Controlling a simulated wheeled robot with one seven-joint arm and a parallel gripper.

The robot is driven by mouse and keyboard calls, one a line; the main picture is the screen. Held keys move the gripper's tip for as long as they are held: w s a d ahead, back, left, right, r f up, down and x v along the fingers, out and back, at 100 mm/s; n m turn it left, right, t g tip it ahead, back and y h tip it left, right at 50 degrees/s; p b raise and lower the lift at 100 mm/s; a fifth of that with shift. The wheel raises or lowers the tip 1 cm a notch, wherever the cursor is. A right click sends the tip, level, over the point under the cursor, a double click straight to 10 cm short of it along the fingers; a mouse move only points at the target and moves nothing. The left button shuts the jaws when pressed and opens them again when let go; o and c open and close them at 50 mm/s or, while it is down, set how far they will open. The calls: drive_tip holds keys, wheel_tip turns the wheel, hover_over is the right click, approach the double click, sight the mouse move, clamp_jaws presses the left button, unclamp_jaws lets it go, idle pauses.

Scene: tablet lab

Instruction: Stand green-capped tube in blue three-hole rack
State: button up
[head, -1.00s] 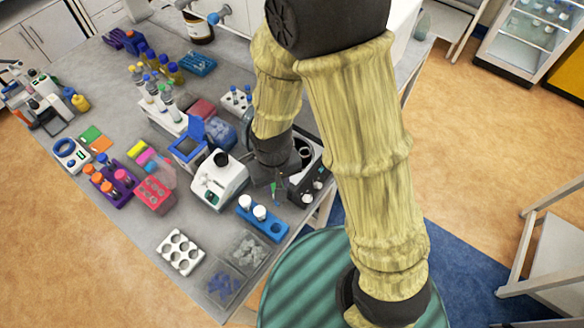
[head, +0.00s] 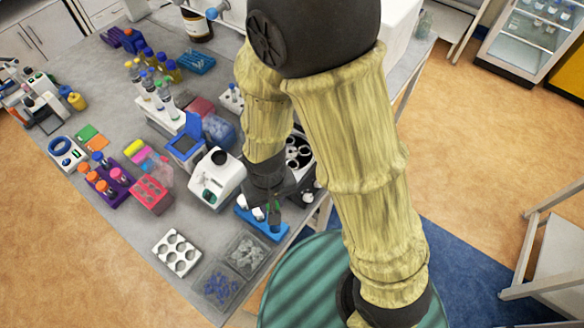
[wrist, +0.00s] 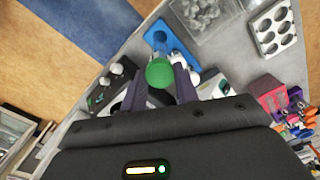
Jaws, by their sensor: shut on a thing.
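The green-capped tube shows as a round green cap (wrist: 160,73) between the two fingers of my gripper (wrist: 161,70) in the wrist view. White-capped tubes stand in the rack. In the wrist view the rack (wrist: 183,46) lies just beyond the green cap, with an empty hole at its far end. I cannot tell whether the tube's lower end touches the rack.
A white device (head: 215,178) stands left of the rack, and a dark centrifuge (head: 300,152) is behind my gripper. A white six-hole rack (head: 177,252) and clear trays (head: 245,253) lie nearer the front. The table edge is close on the right.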

drive_tip(key=shift+f+b, duration=0.3)
drive_tip(key=shift+f, duration=0.4)
drive_tip(key=shift+f+b, duration=1.7)
drive_tip(key=shift+f, duration=0.45)
drive_tip(key=shift+f+b, duration=0.35)
drive_tip(key=shift+f, duration=0.05)
drive_tip(key=shift+f+b, duration=1.75)
drive_tip(key=shift+f, duration=0.5)
drive_tip(key=o, duration=0.9)
drive_tip(key=shift+r, duration=0.1)
